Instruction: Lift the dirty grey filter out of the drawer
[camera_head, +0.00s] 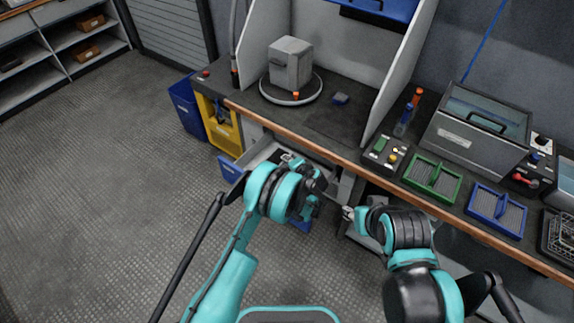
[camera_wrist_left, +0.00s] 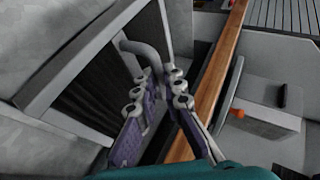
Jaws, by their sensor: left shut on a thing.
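The open drawer with a blue front (camera_head: 230,169) sticks out below the bench. My left gripper is over it in the head view, mostly hidden by my own wrist. In the left wrist view, my left gripper (camera_wrist_left: 158,73) is shut on the bent grey handle (camera_wrist_left: 138,50) of the filter. The filter has dark pleats (camera_wrist_left: 100,97) inside a grey frame and looks tilted in this view. I cannot tell whether it is clear of the drawer. My right gripper (camera_head: 348,213) is near the bench front, apart from the drawer; its jaw opening is too small to judge.
The bench's brown edge (camera_head: 330,155) runs close beside the left gripper. On the bench stand a grey block (camera_head: 291,64) on a round base, a lidded tank (camera_head: 470,130), and green (camera_head: 433,178) and blue trays (camera_head: 496,210).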

